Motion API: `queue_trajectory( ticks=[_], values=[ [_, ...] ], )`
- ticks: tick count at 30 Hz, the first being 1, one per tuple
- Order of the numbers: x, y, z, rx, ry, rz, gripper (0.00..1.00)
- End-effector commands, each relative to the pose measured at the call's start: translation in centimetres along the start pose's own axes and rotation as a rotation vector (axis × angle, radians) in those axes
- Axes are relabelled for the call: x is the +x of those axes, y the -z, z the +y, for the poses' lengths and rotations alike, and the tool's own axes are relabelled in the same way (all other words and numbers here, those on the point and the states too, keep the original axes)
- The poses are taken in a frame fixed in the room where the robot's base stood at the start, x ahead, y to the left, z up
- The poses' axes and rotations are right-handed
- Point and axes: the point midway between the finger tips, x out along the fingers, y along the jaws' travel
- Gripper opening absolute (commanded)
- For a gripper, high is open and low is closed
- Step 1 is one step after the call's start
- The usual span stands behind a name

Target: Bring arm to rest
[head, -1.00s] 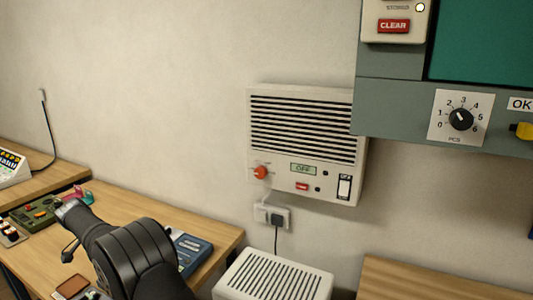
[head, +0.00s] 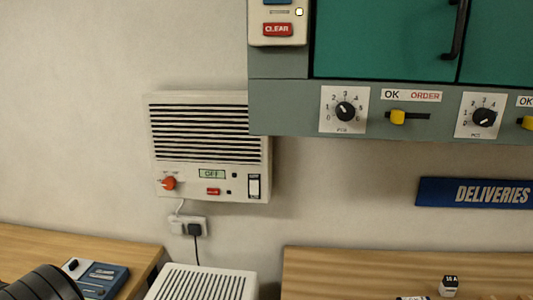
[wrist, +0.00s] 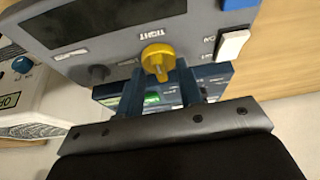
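My gripper (wrist: 160,90) shows in the wrist view with its two dark blue fingers apart and nothing held between them. Beyond the fingers is a grey panel (wrist: 110,40) with a yellow knob (wrist: 158,58) marked TIGHT. The knob appears just past the fingertips; I cannot tell whether they touch it. A dark blue device with a green patch (wrist: 150,99) shows behind the fingers. In the head view only a black part of my arm (head: 42,284) shows at the lower left corner; the gripper is out of that view.
The head view shows a blue-and-white device (head: 97,278) on the left bench (head: 90,246), a wall heater reading OFF (head: 210,145), and a white slatted box (head: 205,282). A green-doored cabinet (head: 280,95) overhangs at right, above a second bench (head: 350,268) and a DELIVERIES sign (head: 475,192).

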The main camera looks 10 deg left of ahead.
Motion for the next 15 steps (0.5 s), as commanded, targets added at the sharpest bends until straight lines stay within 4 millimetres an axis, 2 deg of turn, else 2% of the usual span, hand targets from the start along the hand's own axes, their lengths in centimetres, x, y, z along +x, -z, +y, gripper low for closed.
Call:
queue_trajectory(
  ticks=[4,8,15],
  values=[
    [-0.5,0.0,0.0,0.0,0.001,0.0,0.34],
    [-2.0,0.0,-0.1,0.001,0.003,0.001,0.34],
    [-6.6,0.0,-0.1,0.002,0.004,0.001,0.34]
  ],
)
